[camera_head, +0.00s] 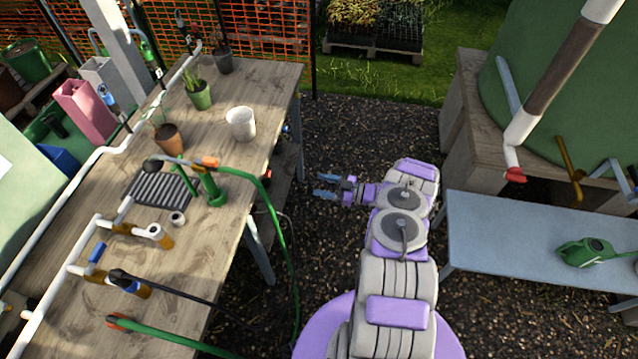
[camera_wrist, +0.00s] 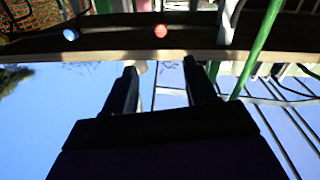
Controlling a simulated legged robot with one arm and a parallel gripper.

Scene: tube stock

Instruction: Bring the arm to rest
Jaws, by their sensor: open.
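My arm, purple and pale grey, reaches forward from my body in the head view. My gripper (camera_head: 322,187) is at its end, pointing left toward the wooden bench (camera_head: 226,136). It is open and empty, over the dark gravel gap to the right of the bench's edge. In the wrist view, the two dark fingers of my gripper (camera_wrist: 165,85) stand apart with nothing between them. That view looks upside down, with a pale wooden edge (camera_wrist: 110,56) crossing beyond the fingertips.
The bench holds a white pot (camera_head: 241,124), a green pot (camera_head: 199,96), a brown pot (camera_head: 170,140) and pipes. A green hose (camera_head: 277,220) hangs off its edge. Gravel (camera_head: 355,125) lies between.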

